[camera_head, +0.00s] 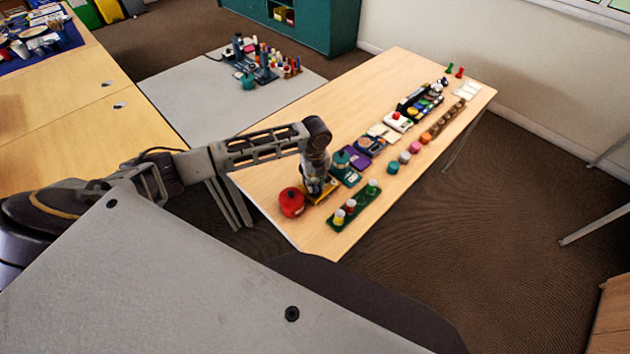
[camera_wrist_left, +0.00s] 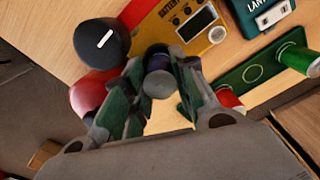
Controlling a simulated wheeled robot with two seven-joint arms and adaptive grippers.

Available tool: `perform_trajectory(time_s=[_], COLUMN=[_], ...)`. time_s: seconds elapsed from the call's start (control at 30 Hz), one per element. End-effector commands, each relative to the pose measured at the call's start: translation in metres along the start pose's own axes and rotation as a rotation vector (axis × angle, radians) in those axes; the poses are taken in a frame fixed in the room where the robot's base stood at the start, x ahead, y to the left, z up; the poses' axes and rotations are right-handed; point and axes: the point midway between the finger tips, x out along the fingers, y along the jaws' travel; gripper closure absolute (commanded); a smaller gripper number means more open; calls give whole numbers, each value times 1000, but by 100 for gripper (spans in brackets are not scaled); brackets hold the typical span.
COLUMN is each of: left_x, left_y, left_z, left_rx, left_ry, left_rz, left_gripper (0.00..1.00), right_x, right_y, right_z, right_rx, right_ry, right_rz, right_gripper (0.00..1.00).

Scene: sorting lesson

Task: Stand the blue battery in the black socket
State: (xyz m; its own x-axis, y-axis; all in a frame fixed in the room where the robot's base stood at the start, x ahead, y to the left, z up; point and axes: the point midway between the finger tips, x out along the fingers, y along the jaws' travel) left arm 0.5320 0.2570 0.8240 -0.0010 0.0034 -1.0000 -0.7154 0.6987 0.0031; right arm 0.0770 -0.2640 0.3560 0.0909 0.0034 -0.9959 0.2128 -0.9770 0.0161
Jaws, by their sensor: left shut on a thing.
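My left gripper (camera_head: 318,185) points down over the yellow battery tester (camera_head: 325,196) at the near end of the long table. In the left wrist view the gripper (camera_wrist_left: 150,100) is shut on a short cylinder with a grey round end, which looks like the blue battery (camera_wrist_left: 158,84). The yellow tester (camera_wrist_left: 178,22), with a small display, lies just beyond it. A dark round part, perhaps the black socket, shows behind the battery; I cannot tell whether they touch. My right gripper is not in view.
A green tray (camera_head: 334,223) stands beside the tester, with yellow, red and green batteries and an empty ring (camera_wrist_left: 252,73). A red object with a black knob (camera_head: 291,202) is close on the left. The teal lantern box (camera_head: 344,168) and several other items stand farther along the table.

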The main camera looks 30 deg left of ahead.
Motion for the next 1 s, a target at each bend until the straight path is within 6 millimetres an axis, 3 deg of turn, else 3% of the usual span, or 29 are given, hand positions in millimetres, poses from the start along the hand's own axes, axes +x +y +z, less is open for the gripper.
perform_trajectory(time_s=[1.0], left_x=[0], left_y=[0], left_z=[-1], left_rx=[0], left_ry=[0], left_rz=[0], left_gripper=[100], right_x=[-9], right_y=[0], right_z=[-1], right_rx=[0], right_ry=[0], right_rz=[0], right_gripper=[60])
